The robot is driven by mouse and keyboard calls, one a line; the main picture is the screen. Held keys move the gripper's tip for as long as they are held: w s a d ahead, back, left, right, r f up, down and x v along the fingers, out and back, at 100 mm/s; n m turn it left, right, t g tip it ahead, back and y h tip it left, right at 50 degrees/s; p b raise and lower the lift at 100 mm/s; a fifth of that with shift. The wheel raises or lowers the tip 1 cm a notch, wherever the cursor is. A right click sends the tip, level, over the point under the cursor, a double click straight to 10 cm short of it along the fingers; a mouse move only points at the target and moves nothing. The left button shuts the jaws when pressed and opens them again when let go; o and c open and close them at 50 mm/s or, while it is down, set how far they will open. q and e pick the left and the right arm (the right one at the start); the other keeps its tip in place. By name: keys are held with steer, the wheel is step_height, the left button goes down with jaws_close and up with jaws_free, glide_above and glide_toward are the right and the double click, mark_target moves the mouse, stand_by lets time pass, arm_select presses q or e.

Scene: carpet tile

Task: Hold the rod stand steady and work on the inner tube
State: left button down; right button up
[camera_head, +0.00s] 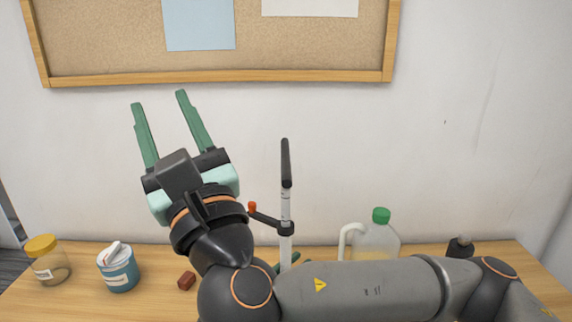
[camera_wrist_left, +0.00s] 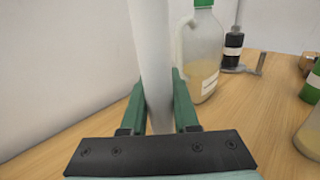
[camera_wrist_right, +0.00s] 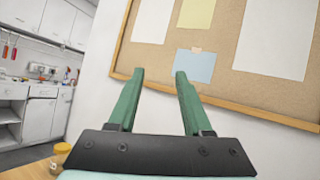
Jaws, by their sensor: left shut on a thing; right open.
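The rod stand (camera_head: 286,248) stands upright at the middle of the table, with a pale lower tube and a dark collar with a red-tipped lever. The inner tube (camera_head: 285,205) rises from the collar, pale with small marks, with a black piece at its top. My left gripper (camera_head: 288,264) is mostly hidden behind my right arm. In the left wrist view its green fingers (camera_wrist_left: 158,92) are shut on the pale tube (camera_wrist_left: 152,45). My right gripper (camera_head: 158,98) is open and empty, raised left of the stand, before the wall; its fingers (camera_wrist_right: 158,75) point at the pinboard. The stand's foot is hidden.
A yellow-lidded jar (camera_head: 50,262), a blue tub (camera_head: 118,270) and a red-brown block (camera_head: 187,280) stand on the left of the table. A green-capped jug (camera_head: 378,238) is close right of the stand, with a dark bottle (camera_head: 460,247) beyond. The pinboard (camera_head: 270,45) hangs behind.

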steer(key=d+f+m+t+h, duration=0.1)
steer(key=d+f+m+h, duration=0.4)
steer(key=d+h, duration=0.25)
steer(key=m+g+h, duration=0.1)
steer(key=g+h, duration=0.2)
steer(key=h, duration=0.2)
glide_toward(287, 161)
steer(key=shift+s+a+f, duration=0.15)
steer(key=shift+s+f, duration=0.05)
steer(key=shift+s, duration=0.3)
steer(key=shift+s+a+f, duration=0.15)
steer(key=shift+s+f, duration=0.05)
steer(key=shift+s, duration=0.25)
steer(key=shift+w+d+f+m+h, duration=0.1)
steer(key=shift+w+d+m+h, duration=0.1)
steer(key=shift+m+h, duration=0.1)
steer(key=w, duration=1.1)
steer(key=shift+w+a, duration=0.25)
steer(key=shift+c, duration=0.2)
jaws_close()
steer(key=shift+d, duration=0.1)
